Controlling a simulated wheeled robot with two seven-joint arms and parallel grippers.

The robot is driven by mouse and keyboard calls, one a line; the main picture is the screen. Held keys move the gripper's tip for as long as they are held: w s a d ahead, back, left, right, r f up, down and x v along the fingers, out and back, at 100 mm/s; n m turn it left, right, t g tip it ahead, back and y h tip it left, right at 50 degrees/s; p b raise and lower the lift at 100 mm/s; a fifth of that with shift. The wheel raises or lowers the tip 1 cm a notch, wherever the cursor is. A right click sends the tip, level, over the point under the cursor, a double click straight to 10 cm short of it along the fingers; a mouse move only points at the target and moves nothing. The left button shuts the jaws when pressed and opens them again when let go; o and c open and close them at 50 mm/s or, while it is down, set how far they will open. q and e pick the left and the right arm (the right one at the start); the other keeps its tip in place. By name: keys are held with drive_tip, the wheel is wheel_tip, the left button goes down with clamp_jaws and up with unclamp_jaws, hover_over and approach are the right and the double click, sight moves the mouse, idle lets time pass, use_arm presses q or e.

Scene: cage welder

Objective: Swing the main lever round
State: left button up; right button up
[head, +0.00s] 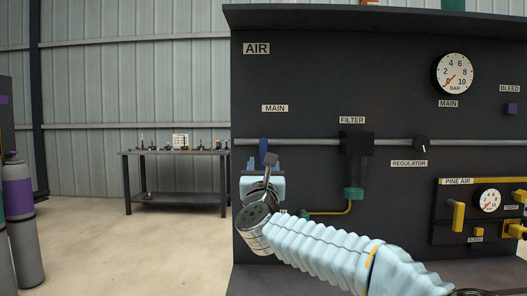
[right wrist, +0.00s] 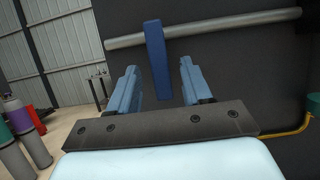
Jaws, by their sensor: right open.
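The main lever (head: 263,148) is a flat blue bar on the horizontal grey pipe, below the upper-left MAIN label. It stands about upright, across the pipe, and hangs mostly below it. My right gripper (head: 262,176) is just below it in the head view and hides its lower end. In the right wrist view the lever (right wrist: 155,60) shows ahead, in the gap between the two light-blue fingers of the open right gripper (right wrist: 158,72). Clear space shows on both sides, and I see no contact. My left gripper is not in view.
The pipe (head: 310,142) runs along the dark panel (head: 340,70). A filter (head: 355,145) with a green bowl and a yellow hose hangs right of the lever, then a regulator knob (head: 420,144). Gas cylinders (head: 20,220) and a workbench (head: 175,153) stand left.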

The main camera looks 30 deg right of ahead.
sight(263, 158)
drive_tip(key=p+x, duration=0.1)
drive_tip(key=x, duration=0.3)
clamp_jaws()
idle(0.4)
